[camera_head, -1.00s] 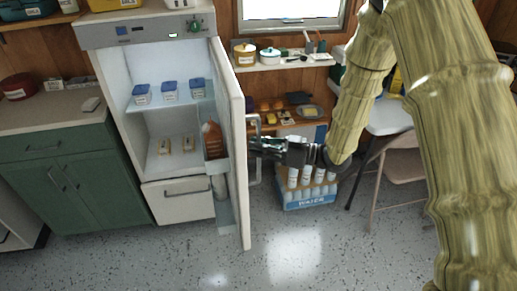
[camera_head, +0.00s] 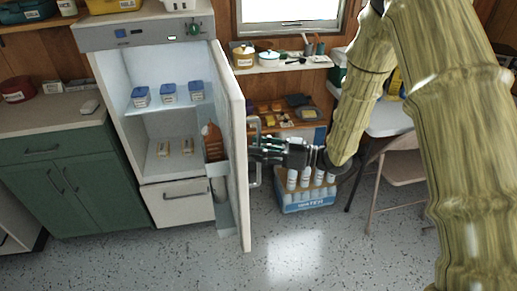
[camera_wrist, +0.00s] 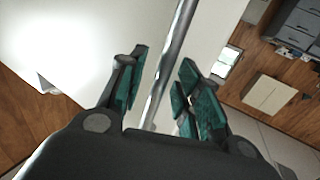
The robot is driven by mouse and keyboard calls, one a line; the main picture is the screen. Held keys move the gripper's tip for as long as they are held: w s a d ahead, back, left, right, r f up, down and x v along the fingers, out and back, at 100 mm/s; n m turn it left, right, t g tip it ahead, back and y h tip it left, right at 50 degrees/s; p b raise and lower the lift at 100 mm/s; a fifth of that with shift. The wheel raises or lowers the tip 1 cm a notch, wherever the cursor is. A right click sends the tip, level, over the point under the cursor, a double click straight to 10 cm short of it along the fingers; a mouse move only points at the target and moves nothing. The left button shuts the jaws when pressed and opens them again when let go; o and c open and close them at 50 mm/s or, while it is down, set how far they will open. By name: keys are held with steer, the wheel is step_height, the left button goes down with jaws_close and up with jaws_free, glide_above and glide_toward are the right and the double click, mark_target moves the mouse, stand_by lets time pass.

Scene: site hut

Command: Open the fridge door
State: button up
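The white fridge (camera_head: 128,110) stands at the left of centre in the head view, and its door (camera_head: 237,160) is swung wide open, seen nearly edge-on. The metal door handle (camera_head: 257,150) is on the door's outer side, facing right. My gripper (camera_head: 262,151) is at this handle, reaching in from the right. In the wrist view, the handle bar (camera_wrist: 166,62) runs between the two teal-padded fingers of my gripper (camera_wrist: 160,92). The fingers are apart, with gaps visible beside the bar.
Blue-lidded tubs (camera_head: 168,92) stand on the fridge shelf, and a brown bottle (camera_head: 212,142) is in the door rack. A blue bottle crate (camera_head: 308,199) is on the floor below my gripper. A folding chair (camera_head: 398,175) stands to the right. The floor before the fridge is clear.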

steer(key=v, duration=1.2)
steer(key=shift+a+f, duration=0.1)
steer(key=s+d+f+m+t+h, duration=0.1)
steer(key=s+f+m+h, duration=0.15)
steer(key=f, duration=0.65)
steer(key=s+f+m+t+h, duration=0.15)
steer(key=f+m+h, duration=0.25)
steer(key=f, duration=0.4)
steer(key=s+d+f+m+t+h, duration=0.1)
steer(key=s+f+m+h, duration=0.25)
steer(key=f, duration=0.55)
steer(key=s+d+f+m+g+h, duration=0.1)
steer(key=s+f, duration=0.3)
steer(key=s, duration=0.5)
steer(key=s+d+f+m+g+h, duration=0.2)
steer(key=s+f+g+h, duration=0.2)
steer(key=s, duration=0.6)
steer(key=s+d+f+m+g+h, duration=0.2)
steer(key=s+f+g, duration=0.1)
steer(key=s, duration=0.7)
steer(key=shift+d+f, duration=0.2)
steer(key=shift+f, duration=0.3)
steer(key=shift+a, duration=0.1)
